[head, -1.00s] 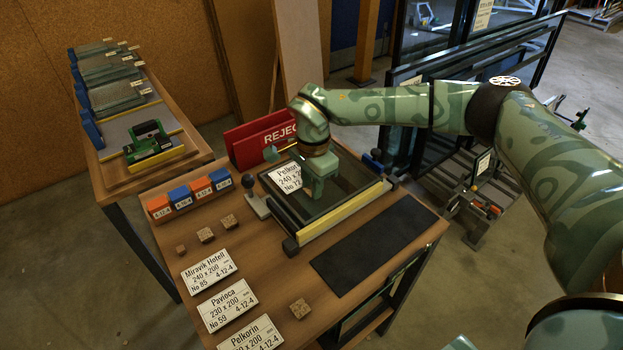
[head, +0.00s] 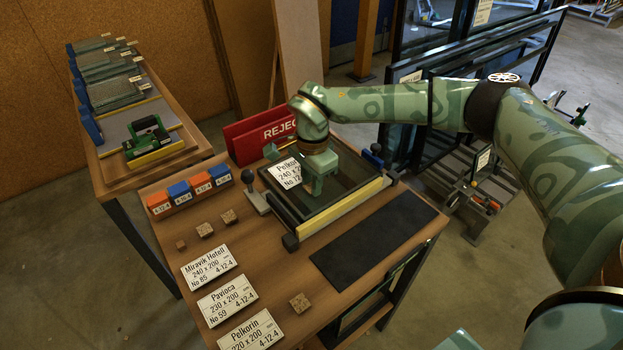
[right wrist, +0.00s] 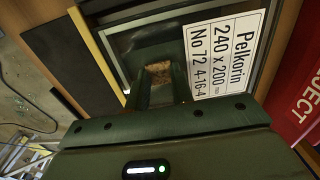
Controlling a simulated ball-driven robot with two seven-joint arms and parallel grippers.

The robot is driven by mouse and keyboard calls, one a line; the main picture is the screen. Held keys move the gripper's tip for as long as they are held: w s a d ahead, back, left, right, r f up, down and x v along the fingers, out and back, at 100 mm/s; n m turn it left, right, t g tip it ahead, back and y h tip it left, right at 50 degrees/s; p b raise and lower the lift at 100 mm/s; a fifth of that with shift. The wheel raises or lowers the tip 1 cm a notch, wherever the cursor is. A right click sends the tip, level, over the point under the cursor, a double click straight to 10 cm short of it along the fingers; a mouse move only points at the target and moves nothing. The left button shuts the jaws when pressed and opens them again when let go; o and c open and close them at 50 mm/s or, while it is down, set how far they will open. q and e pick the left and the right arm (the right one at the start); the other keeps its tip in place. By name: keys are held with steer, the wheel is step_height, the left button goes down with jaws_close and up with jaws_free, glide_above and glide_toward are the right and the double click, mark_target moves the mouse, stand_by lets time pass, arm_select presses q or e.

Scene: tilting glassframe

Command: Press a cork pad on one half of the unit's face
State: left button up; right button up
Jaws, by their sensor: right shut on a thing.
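The glass unit (head: 345,187) lies in a dark frame on the bench, with a white Pelkorin 240 x 200 label (head: 287,174) on its face. The label also shows in the right wrist view (right wrist: 222,58). My right gripper (head: 317,190) points down over the unit's face, beside the label. In the right wrist view its jaws are shut on a cork pad (right wrist: 158,72), which sits between the fingers close to the glass. I cannot tell whether the pad touches the glass. My left gripper is not in view.
Loose cork blocks (head: 299,303) and white labels (head: 227,300) lie at the bench's front left. Orange and blue blocks (head: 190,188) stand behind them. A red REJECT holder (head: 262,137) is at the back. A yellow bar (head: 340,208) edges the frame; a black mat (head: 378,241) lies clear.

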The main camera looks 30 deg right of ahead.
steer(key=shift+f, duration=0.1)
steer(key=o, duration=1)
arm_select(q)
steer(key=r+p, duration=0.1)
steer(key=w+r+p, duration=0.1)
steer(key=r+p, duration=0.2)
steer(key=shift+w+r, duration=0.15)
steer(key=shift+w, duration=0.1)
arm_select(e)
step_height(320, 180, up, 16)
steer(key=shift+s+r, duration=0.15)
